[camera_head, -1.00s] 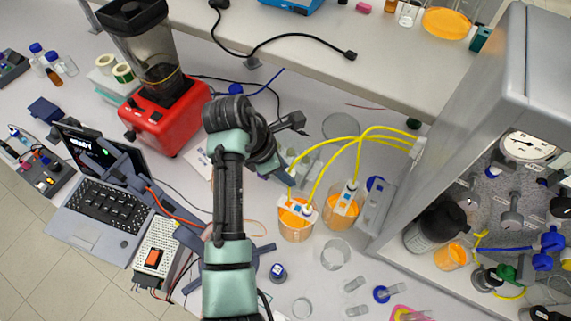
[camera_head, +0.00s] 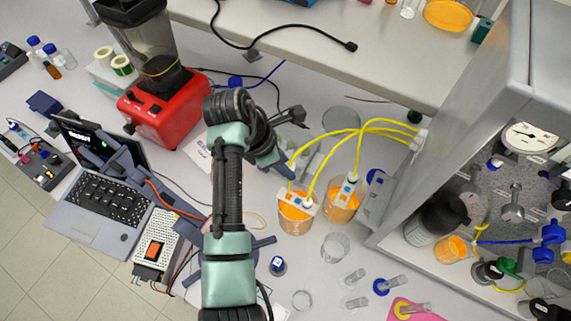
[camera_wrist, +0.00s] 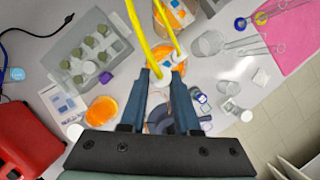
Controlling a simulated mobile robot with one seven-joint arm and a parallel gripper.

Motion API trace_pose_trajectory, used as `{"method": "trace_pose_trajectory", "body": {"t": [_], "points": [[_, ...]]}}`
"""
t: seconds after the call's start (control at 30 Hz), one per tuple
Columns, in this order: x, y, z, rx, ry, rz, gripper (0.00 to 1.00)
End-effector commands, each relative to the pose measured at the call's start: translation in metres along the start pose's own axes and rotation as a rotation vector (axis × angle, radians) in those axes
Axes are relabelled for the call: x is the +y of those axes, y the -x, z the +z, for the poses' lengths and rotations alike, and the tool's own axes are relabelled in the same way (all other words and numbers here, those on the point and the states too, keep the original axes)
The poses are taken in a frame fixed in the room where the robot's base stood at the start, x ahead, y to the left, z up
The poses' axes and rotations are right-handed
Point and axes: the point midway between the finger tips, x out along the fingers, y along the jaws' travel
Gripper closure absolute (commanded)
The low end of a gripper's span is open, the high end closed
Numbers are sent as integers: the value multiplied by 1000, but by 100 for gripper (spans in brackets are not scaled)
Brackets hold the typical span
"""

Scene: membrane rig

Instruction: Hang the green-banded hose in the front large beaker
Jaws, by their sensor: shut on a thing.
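My gripper (camera_head: 289,172) is shut on a yellow hose (camera_wrist: 141,36) with a white collar; its fingertips (camera_wrist: 162,77) are on either side of the hose. In the head view it is just above the left rim of the front large beaker (camera_head: 295,225), which holds orange liquid and has a white-and-blue piece across its top. The held hose runs down toward that rim; I cannot tell whether its end is inside. A second yellow hose (camera_head: 321,176) reaches the same beaker. No green band shows clearly on any hose.
A second orange beaker (camera_head: 343,213) stands close to the right with its own yellow hose. An empty glass beaker (camera_head: 335,249) is in front of it. The grey cabinet (camera_head: 440,150) is at the right; a red blender (camera_head: 165,110) and laptop (camera_head: 105,205) are at the left.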

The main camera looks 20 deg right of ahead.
Motion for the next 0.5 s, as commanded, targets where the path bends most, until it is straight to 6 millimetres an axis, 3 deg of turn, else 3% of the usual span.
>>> {"method": "trace_pose_trajectory", "body": {"t": [0.2,0.5], "points": [[5,-11,-4,0,-127,-47,100],[4,-8,-3,2,-284,-117,100]]}}
